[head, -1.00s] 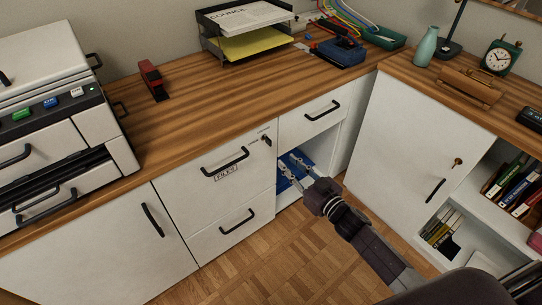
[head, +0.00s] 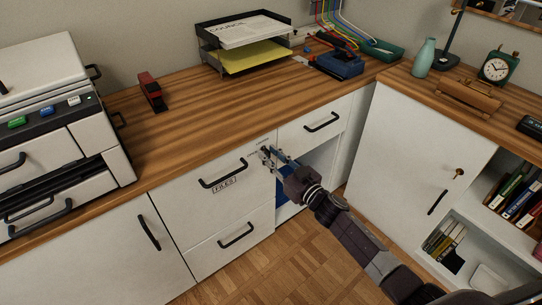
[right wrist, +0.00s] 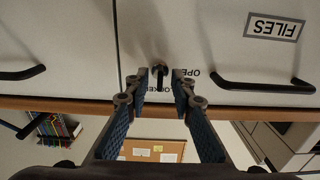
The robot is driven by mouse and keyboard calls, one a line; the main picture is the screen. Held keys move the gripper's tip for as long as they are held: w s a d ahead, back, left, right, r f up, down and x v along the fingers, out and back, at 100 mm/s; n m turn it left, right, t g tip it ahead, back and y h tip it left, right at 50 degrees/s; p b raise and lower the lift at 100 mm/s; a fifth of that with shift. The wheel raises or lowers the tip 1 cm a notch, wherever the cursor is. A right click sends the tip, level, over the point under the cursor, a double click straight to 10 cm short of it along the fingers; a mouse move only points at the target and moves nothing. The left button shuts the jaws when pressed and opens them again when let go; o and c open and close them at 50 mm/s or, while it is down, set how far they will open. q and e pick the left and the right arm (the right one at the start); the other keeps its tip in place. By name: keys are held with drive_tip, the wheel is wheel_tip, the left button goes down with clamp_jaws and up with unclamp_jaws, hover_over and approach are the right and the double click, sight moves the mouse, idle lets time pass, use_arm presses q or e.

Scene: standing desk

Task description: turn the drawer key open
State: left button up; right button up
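The drawer key (right wrist: 159,68) sits in the white FILES drawer (head: 190,192), at the drawer's upper right corner in the head view. Printed words, seen upside down in the right wrist view, lie around it and are partly covered; one begins "OPE". My right gripper (head: 271,155) is at the key and partly hides it in the head view. In the right wrist view its two fingers (right wrist: 160,82) are apart, one on each side of the key, with a gap showing. The drawer is shut. My left gripper is not in view.
The FILES drawer's black handle (head: 223,174) is left of the key. An open compartment with blue things (head: 288,180) lies right of the drawer, below another shut drawer (head: 318,128). The wooden desktop (head: 195,130) overhangs just above. A right-hand cabinet door (head: 408,150) has its own key.

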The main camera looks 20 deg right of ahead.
drive_tip(key=shift+c, duration=0.4)
clamp_jaws()
